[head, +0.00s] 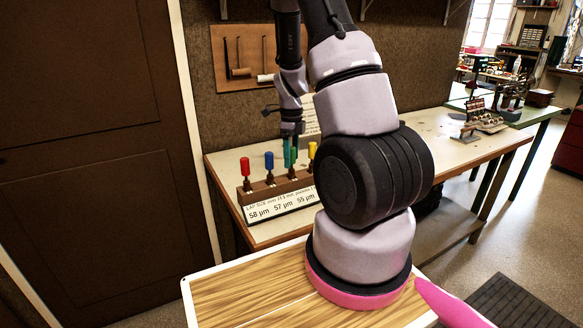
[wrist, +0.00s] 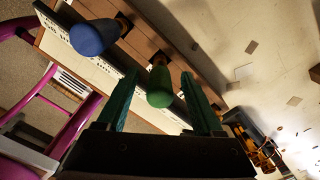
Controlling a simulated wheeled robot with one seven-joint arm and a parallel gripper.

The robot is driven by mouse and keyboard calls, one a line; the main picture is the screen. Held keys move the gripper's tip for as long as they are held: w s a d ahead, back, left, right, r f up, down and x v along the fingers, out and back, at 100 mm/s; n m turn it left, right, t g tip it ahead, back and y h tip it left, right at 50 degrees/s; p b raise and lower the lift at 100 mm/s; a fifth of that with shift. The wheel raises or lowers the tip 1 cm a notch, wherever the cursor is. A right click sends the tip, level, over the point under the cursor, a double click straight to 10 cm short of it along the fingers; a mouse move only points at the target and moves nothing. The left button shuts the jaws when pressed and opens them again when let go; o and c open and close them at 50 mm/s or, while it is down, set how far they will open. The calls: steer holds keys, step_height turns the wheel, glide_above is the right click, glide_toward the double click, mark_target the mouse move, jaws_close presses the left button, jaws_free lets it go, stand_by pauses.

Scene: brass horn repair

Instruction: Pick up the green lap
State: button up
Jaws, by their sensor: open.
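The green lap (wrist: 160,86) stands in a wooden rack, its green handle seen in the wrist view between the two green fingers of my gripper (wrist: 160,105). The fingers are open, one on each side of the handle, with a gap showing. In the head view my gripper (head: 290,150) reaches down over the rack (head: 262,195), and its fingers cover much of the green lap. A blue lap (head: 269,162) stands to the left of it; the blue lap also shows in the wrist view (wrist: 93,37).
A red lap (head: 245,168) stands at the rack's left end and a yellow lap (head: 312,152) to the right. A white size label (head: 282,206) fronts the rack. The workbench (head: 455,150) has clear room to the right. A tool board (head: 243,50) hangs behind.

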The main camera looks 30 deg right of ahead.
jaws_close()
